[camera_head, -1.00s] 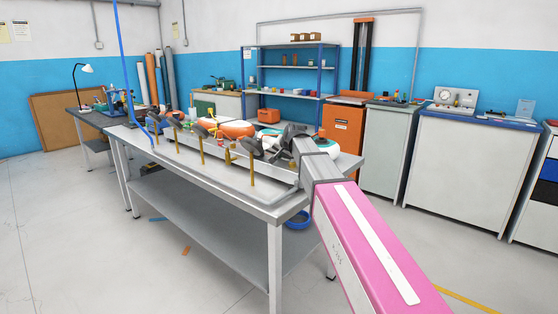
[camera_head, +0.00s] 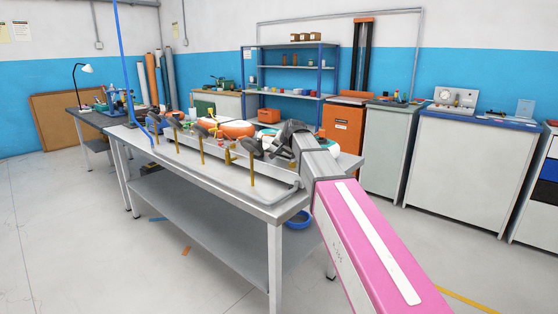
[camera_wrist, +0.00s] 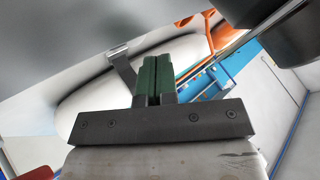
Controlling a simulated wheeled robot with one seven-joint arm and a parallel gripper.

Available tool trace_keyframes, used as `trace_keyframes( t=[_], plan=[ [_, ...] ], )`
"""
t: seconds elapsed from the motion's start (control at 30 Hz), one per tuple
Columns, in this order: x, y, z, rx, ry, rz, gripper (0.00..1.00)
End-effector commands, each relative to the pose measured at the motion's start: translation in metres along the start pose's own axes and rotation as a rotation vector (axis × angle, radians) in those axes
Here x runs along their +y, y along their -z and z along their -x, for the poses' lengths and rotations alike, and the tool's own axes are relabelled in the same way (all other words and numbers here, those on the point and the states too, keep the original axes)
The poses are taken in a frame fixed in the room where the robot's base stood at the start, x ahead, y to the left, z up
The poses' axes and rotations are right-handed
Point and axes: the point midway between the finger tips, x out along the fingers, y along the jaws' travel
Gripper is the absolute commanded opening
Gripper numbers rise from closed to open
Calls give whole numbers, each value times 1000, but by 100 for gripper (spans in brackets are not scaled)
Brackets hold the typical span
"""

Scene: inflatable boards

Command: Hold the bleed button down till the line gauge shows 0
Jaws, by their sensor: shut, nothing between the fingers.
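My gripper (camera_wrist: 157,78) shows in the wrist view with its green fingers together and nothing between them. A large white rounded surface (camera_wrist: 85,108), perhaps an inflatable board, lies behind the fingers; I cannot tell whether they touch it. In the head view my pink arm reaches over the right end of a metal workbench (camera_head: 232,193), and its dark wrist hides what lies beneath. Several dark round parts on brass posts (camera_head: 202,152) stand along the bench's front edge. I cannot make out the bleed button or a readable line gauge in either view.
An orange and white inflatable board (camera_head: 237,129) lies on the bench. A blue hose (camera_head: 121,60) hangs down to the bench's left end. A blue shelf rack (camera_head: 290,95) and cabinets stand behind. The floor (camera_head: 80,225) to the left is mostly clear.

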Motion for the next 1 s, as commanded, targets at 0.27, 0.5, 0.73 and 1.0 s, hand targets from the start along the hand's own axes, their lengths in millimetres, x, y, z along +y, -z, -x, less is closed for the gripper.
trace_keyframes(
  t=[0.27,0.5,0.73,1.0],
  plan=[
    [-2,2,2,1,1,0,0],
    [-10,11,14,0,0,0,0],
    [-21,21,28,1,0,0,0],
    [-25,25,35,0,0,0,0]
  ],
)
